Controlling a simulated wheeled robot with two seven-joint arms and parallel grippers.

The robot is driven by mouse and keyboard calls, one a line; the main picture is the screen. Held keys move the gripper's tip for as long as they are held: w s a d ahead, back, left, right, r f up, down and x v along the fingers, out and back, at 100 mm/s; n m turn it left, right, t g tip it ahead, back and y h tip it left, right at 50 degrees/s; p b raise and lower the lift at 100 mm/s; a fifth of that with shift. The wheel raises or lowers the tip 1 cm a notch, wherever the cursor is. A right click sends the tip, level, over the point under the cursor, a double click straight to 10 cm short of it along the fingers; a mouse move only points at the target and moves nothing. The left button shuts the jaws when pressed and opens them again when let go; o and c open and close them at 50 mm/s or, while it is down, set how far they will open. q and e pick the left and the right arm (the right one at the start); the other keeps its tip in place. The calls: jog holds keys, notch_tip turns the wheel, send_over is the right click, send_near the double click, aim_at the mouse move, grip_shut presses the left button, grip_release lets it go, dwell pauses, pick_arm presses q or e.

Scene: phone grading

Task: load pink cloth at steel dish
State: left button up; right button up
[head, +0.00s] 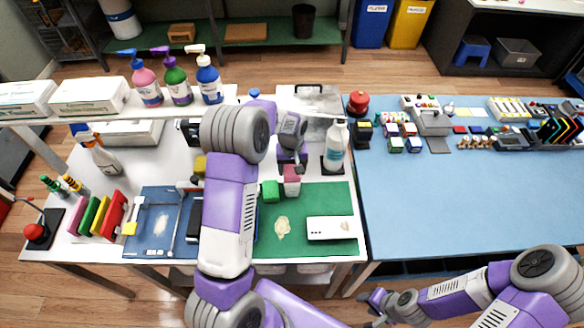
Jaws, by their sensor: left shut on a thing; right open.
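My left gripper (291,166) is over the back edge of the green mat, pointing down. It is shut on the pink cloth (291,188), a small folded block just below the fingertips, beside a green block (270,191). My arm and gripper hide part of this area. A steel-coloured tray or box (312,97) lies at the back of the white table, beyond my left gripper; I cannot tell whether it is the steel dish. My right gripper (374,303) is open and empty, low in front of the blue table.
The green mat (333,198) holds a white phone (331,228) and a beige crumpled piece (283,227). A clear bottle (335,147) stands right of my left gripper. Pump bottles (177,82) stand on the shelf at back left. The front of the blue table (455,200) is clear.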

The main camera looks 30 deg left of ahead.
aim_at(292, 168)
pick_arm(q)
jog(key=shift+f+b, duration=0.55)
jog(key=shift+f, duration=0.25)
dwell(1.4)
jog(key=shift+r+p, duration=2.5)
jog(key=shift+r, duration=1.1)
jog(key=shift+f, duration=0.1)
